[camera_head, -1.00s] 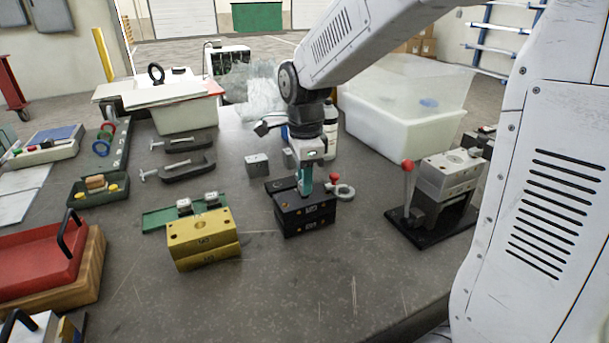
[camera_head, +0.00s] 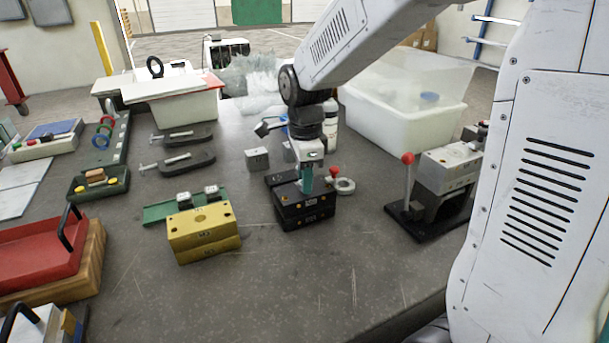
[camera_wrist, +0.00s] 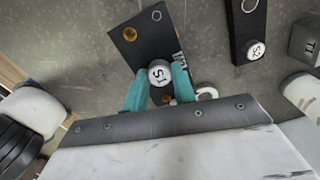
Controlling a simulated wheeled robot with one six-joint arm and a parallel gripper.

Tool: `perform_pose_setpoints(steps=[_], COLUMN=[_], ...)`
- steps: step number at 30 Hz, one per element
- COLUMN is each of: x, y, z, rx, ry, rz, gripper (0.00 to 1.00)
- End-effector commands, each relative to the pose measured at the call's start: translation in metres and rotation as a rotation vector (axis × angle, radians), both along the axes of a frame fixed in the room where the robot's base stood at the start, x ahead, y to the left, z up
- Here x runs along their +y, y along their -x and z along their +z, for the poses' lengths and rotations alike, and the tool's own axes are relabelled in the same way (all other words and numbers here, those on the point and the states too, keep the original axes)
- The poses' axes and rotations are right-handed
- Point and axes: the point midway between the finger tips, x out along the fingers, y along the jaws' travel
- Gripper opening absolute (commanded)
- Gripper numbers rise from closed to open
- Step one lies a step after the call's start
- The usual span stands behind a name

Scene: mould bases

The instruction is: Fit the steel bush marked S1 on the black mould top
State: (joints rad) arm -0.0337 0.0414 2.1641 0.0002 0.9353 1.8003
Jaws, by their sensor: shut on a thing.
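The black mould (camera_head: 304,217) stands on the table, its top part over a base; it also shows in the wrist view (camera_wrist: 145,42). My gripper (camera_head: 305,187) points down over the mould top. In the wrist view its teal fingers (camera_wrist: 160,84) are shut on the round steel bush marked S1 (camera_wrist: 159,74). The bush is over the mould top, between brass-coloured spots near two corners. Its lower part is hidden, so I cannot tell whether it sits in a hole. In the head view the bush is hidden by the fingers.
A yellow mould (camera_head: 203,234) stands just left, with a green rack (camera_head: 158,213) behind it. A steel ring (camera_head: 345,186) lies close on the right. A press with a red-knobbed lever (camera_head: 407,180) stands farther right. A part marked S2 (camera_wrist: 254,50) shows in the wrist view. The front table is clear.

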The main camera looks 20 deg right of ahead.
Motion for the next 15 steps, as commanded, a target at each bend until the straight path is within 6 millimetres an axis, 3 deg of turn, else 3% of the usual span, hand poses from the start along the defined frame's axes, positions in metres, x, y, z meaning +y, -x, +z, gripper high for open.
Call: perform_pose_setpoints(steps=[6,7,9,15], x=[0.0,0.0,0.0,0.0], y=[0.0,0.0,0.0,0.0], z=[-0.0001,-0.0001,-0.0001,-0.0001], rx=[0.0,0.0,0.0,0.0], ry=[0.0,0.0,0.0,0.0], rz=[0.0,0.0,0.0,0.0], gripper=[0.01,0.34,0.52,0.52])
